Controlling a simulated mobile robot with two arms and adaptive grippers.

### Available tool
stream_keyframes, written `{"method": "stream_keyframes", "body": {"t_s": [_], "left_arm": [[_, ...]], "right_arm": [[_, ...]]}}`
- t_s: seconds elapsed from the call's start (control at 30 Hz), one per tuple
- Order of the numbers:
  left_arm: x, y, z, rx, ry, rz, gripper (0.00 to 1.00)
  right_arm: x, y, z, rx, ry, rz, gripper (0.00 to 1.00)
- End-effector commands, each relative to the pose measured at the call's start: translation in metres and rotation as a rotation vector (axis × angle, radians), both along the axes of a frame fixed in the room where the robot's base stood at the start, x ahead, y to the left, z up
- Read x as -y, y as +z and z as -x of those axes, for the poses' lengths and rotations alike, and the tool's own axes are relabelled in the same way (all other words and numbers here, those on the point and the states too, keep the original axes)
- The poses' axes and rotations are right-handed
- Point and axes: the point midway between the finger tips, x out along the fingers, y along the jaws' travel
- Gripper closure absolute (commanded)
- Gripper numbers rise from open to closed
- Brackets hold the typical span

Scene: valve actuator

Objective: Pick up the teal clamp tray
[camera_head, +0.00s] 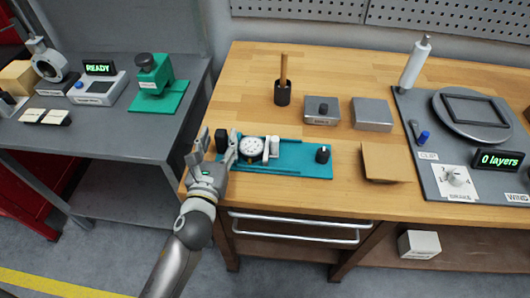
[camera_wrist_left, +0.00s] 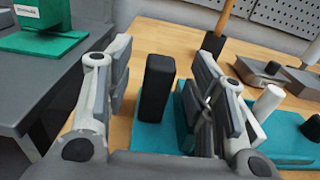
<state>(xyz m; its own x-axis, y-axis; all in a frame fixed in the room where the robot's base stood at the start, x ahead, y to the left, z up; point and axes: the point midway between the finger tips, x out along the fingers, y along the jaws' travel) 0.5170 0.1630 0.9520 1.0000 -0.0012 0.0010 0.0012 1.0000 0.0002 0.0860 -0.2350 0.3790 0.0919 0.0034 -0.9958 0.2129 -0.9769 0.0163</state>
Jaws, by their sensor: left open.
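The teal clamp tray (camera_head: 310,170) lies flat on the wooden bench near its front left edge; its teal base also shows in the left wrist view (camera_wrist_left: 150,137). It carries a round white dial gauge (camera_head: 251,149), a white post (camera_head: 274,146), a black knob (camera_head: 322,154) at the right end and a black upright block (camera_head: 221,140) at the left end. My left gripper (camera_head: 216,148) is open at that left end. In the left wrist view the black block (camera_wrist_left: 158,90) stands between the spread fingers, with visible gaps. The right gripper is out of view.
A cup with a wooden handle (camera_head: 283,92), two grey blocks (camera_head: 371,114) and a tan piece (camera_head: 385,162) stand behind and right. A grey winding station (camera_head: 440,140) fills the right. A grey side table (camera_head: 105,125) with a green fixture (camera_head: 155,80) is left.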

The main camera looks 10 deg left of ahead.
Motion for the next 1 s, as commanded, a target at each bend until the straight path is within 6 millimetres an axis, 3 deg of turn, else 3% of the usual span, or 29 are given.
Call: {"method": "stream_keyframes", "body": {"t_s": [0.2,0.47,0.87,1.0], "left_arm": [[0.000,0.000,-0.021,0.000,0.000,0.000,0.50],[0.000,0.000,-0.023,0.000,0.000,0.000,0.50],[0.000,0.000,-0.023,-0.001,0.000,0.000,0.99],[0.000,0.000,-0.023,-0.001,0.000,0.000,1.00]], "right_arm": [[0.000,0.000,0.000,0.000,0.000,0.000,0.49],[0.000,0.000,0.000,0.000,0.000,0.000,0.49],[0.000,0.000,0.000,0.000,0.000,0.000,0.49],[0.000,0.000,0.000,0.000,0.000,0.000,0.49]]}}
